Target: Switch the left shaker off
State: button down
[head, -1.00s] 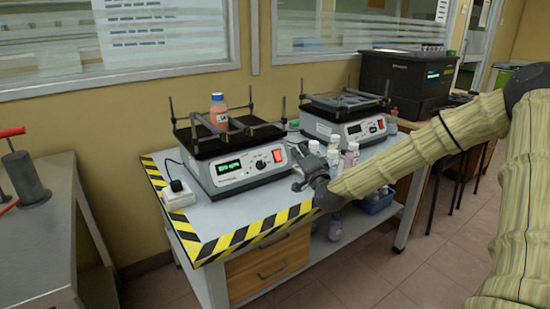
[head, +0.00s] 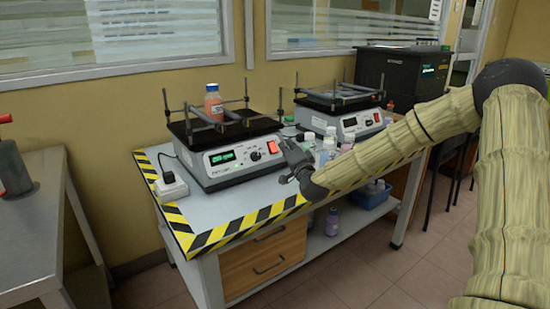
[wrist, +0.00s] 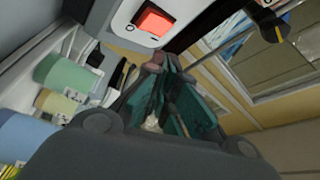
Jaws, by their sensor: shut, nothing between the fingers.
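The left shaker (head: 230,166) stands on the table with its green display (head: 222,156) lit. Its red rocker switch (head: 272,147) is at the right of the front panel. The switch also shows large and bright red in the wrist view (wrist: 153,22), with an "O" mark beside it. My gripper (head: 284,157) is just right of and in front of the switch. In the wrist view its shut, empty fingertips (wrist: 162,66) lie below the switch in the picture; I cannot tell whether they touch the panel. An orange-red bottle (head: 213,104) stands on the shaker's black platform.
A second shaker (head: 345,124) stands to the right on the same table. Several bottles (head: 325,150) stand beside my gripper. A white power socket block (head: 171,187) is left of the left shaker. The striped front table edge (head: 245,228) is clear.

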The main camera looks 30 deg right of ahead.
jog(key=shift+w+f+b, duration=0.55)
jog(key=shift+w+f, duration=0.15)
jog(key=shift+w, duration=0.3)
jog(key=shift+w+a+f, duration=0.1)
dwell(0.8)
jog(key=shift+w+f, duration=0.15)
jog(key=shift+w, duration=0.1)
jog(key=shift+w+f+b, duration=0.1)
jog(key=shift+w+b, duration=0.1)
jog(key=shift+b, duration=0.15)
dwell(0.7)
jog(key=shift+s, duration=0.1)
jog(key=shift+s+r+p, duration=0.4)
jog(key=shift+s+p, duration=0.05)
jog(key=shift+s, duration=0.05)
jog(key=shift+r, duration=0.1)
dwell(0.4)
jog(key=shift+s+r+p, duration=0.7)
jog(key=shift+s+p, duration=0.2)
jog(key=shift+s, duration=0.15)
jog(key=shift+s+r+p, duration=0.65)
jog(key=shift+s+p, duration=0.25)
jog(key=shift+s, duration=0.1)
